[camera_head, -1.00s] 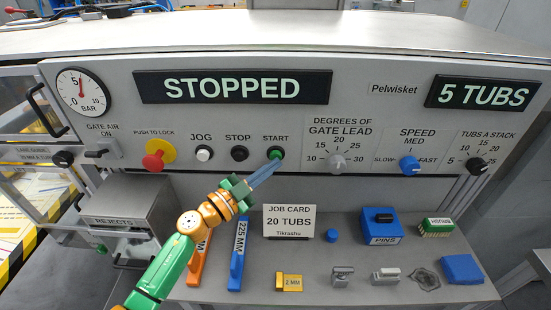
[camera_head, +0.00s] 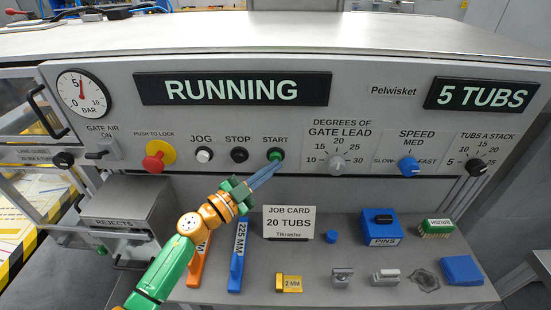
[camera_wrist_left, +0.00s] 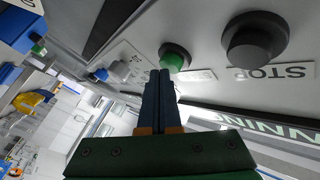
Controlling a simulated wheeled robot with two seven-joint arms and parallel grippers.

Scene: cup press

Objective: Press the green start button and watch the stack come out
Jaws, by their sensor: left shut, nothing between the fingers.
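The green start button (camera_head: 276,154) is on the grey panel under the label START. It also shows in the left wrist view (camera_wrist_left: 174,60). My left gripper (camera_head: 279,166) is shut and empty, its fingertips just below the button in the head view. In the left wrist view the fingertips (camera_wrist_left: 160,73) are close to the button; I cannot tell whether they touch it. The status display (camera_head: 232,89) reads RUNNING and the count display (camera_head: 487,95) reads 5 TUBS. No stack of tubs is visible. My right gripper is out of view.
Black stop button (camera_head: 239,155), white jog button (camera_head: 204,155) and red push-to-lock button (camera_head: 154,162) are left of start. Knobs are to the right. The shelf below holds a job card (camera_head: 289,222) reading 20 TUBS, a blue pins box (camera_head: 382,228) and several small parts.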

